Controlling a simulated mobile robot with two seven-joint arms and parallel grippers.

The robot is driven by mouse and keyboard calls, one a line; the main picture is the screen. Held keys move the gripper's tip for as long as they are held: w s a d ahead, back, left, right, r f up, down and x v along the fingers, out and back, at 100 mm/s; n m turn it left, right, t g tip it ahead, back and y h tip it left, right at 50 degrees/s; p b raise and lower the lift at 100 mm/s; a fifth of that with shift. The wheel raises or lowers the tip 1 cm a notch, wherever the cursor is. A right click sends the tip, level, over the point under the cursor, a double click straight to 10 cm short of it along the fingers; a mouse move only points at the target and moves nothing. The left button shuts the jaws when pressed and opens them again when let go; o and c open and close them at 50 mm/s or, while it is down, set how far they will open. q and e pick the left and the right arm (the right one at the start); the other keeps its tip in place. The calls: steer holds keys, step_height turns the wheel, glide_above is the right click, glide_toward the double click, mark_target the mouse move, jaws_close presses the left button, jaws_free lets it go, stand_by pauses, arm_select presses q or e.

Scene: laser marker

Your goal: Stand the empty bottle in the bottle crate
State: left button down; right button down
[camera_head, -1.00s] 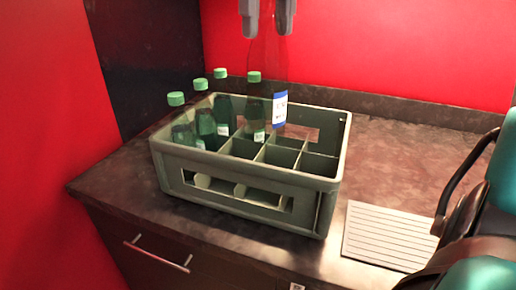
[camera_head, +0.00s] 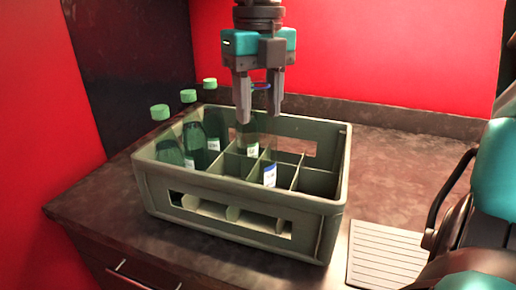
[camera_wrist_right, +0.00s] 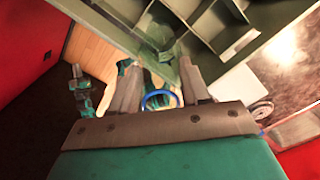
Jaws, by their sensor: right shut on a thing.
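The empty bottle (camera_head: 270,174) is clear, with a blue ring at its neck and a blue-and-white label. My right gripper (camera_head: 259,116) is shut on its neck from above. The bottle looks upright, its lower part inside the green bottle crate (camera_head: 312,228), in a middle compartment. I cannot tell whether its base touches the crate floor. In the right wrist view, the blue ring (camera_wrist_right: 160,99) shows between the fingers (camera_wrist_right: 158,85), with the crate (camera_wrist_right: 125,30) beyond. My left gripper is not in view.
Green-capped bottles (camera_head: 167,150) stand along the crate's left side. Right-hand compartments are empty. A ribbed white mat (camera_head: 385,256) lies on the dark counter (camera_head: 400,165) right of the crate.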

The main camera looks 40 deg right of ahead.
mark_target(258, 74)
step_height(258, 74, down, 8)
steer(key=shift+r, duration=0.2)
steer(key=c, duration=0.5)
jaws_free()
step_height(258, 74, up, 12)
steer(key=shift+r+p, duration=0.1)
steer(key=shift+p, duration=0.3)
stand_by(0.4)
